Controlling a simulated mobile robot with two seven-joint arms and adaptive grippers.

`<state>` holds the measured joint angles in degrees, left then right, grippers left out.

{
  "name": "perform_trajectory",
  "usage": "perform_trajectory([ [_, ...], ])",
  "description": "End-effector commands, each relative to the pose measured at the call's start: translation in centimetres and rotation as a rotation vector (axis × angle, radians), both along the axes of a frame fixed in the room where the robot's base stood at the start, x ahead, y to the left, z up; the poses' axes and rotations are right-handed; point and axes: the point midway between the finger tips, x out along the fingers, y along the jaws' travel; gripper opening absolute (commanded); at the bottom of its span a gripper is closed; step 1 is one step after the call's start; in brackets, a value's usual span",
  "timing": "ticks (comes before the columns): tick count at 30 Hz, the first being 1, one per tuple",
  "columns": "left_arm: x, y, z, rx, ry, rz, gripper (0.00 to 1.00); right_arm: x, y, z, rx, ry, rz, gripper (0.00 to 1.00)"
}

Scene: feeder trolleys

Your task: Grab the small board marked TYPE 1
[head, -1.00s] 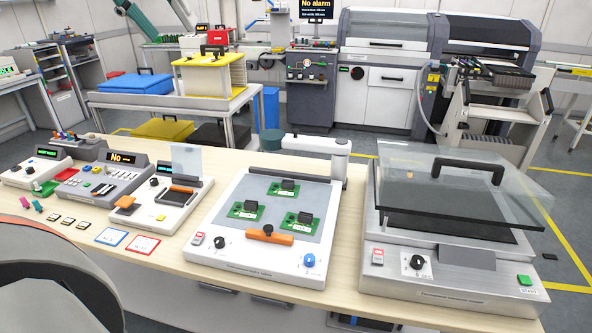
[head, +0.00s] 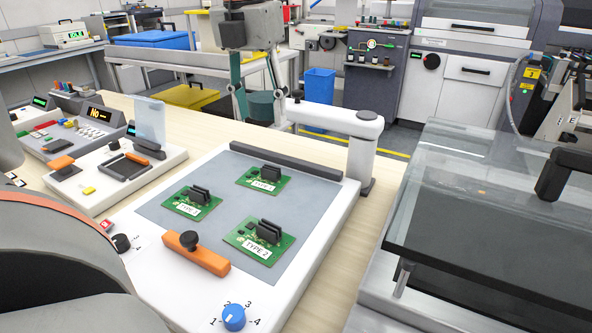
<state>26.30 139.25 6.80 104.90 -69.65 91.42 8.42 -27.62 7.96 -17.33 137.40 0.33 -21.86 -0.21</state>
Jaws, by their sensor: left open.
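Three small green boards with black parts and white labels lie on the grey plate (head: 150,208) of a white machine in the head view. The front right board (head: 272,253) reads TYPE 2. The back board (head: 265,188) and the left board (head: 208,207) also carry TYPE labels, but their numbers are too small to read surely. My left gripper (head: 263,108) hangs open and empty, fingers down, higher in the picture than the back board and apart from all three boards. My right gripper is not in view.
A white swing arm on a post (head: 362,155) stands at the plate's back right corner. An orange bar with a black knob (head: 196,254) lies at the plate's front. A glass-lidded machine (head: 440,230) stands at right, small devices (head: 100,175) at left.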

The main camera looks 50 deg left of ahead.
Motion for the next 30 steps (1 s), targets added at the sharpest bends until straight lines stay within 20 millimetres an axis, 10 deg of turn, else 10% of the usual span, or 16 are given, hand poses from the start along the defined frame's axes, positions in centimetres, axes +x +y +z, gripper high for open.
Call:
perform_trajectory([
  [3, 1.3, 0.0, -5.2, 0.001, 0.076, 0.0, 0.47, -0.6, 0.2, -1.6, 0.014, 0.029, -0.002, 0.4],
  [30, 1.4, 0.0, -14.1, 0.0, 0.092, -0.001, 0.47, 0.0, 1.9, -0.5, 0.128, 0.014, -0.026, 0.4],
])
